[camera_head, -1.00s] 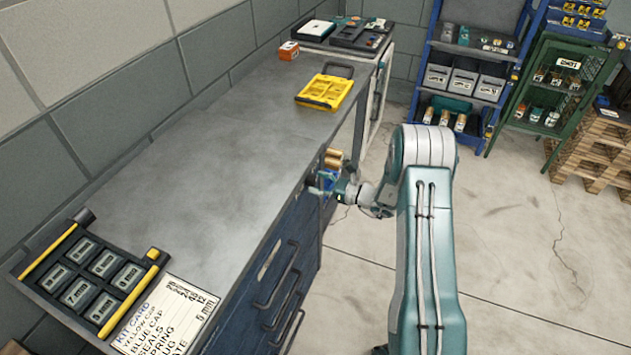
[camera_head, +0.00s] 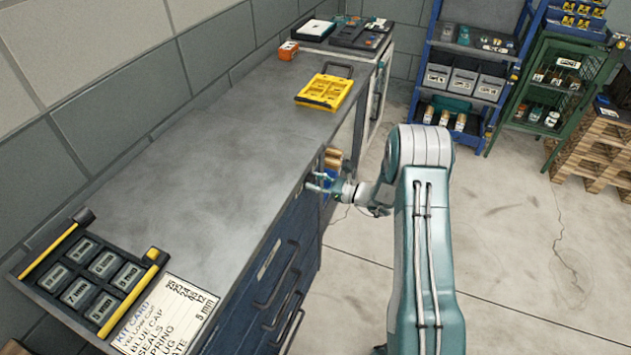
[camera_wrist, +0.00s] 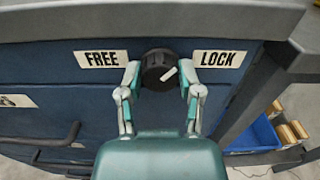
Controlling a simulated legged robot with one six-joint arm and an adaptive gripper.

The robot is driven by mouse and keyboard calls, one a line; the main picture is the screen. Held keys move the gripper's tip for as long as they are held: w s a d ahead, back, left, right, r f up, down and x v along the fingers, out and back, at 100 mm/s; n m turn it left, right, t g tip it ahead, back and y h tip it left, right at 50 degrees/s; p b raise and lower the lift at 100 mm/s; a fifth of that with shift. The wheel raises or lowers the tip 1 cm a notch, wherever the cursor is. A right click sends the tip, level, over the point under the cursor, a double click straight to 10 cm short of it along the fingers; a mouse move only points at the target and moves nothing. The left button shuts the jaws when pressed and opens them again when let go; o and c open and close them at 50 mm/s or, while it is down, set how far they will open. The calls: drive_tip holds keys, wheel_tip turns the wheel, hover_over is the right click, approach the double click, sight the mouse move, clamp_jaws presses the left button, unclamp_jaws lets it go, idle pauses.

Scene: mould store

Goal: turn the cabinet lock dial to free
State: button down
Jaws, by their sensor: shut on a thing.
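The lock dial (camera_wrist: 157,72) is a round black knob on the blue cabinet front (camera_wrist: 45,75), just under the worktop edge in the wrist view. Its white pointer mark slants up to the right, toward the LOCK label (camera_wrist: 216,58). The FREE label (camera_wrist: 101,59) is to the left of the dial. My gripper (camera_wrist: 159,86) has one finger on each side of the dial and is shut on it. In the head view my gripper (camera_head: 318,183) is at the cabinet's front face, and the dial cannot be made out there.
Drawer handles (camera_head: 277,275) stick out along the cabinet front. A blue bin (camera_wrist: 255,133) sits in an open bay to the right. On the worktop (camera_head: 190,150) are a yellow case (camera_head: 325,91) and a dark tray (camera_head: 60,285). The floor beside my arm is clear.

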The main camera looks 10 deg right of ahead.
drive_tip(key=shift+n, duration=2.5)
drive_tip(key=shift+c, duration=1.3)
unclamp_jaws()
drive_tip(key=shift+a, duration=0.1)
drive_tip(key=v, duration=1.2)
drive_tip(key=shift+w+f, duration=0.1)
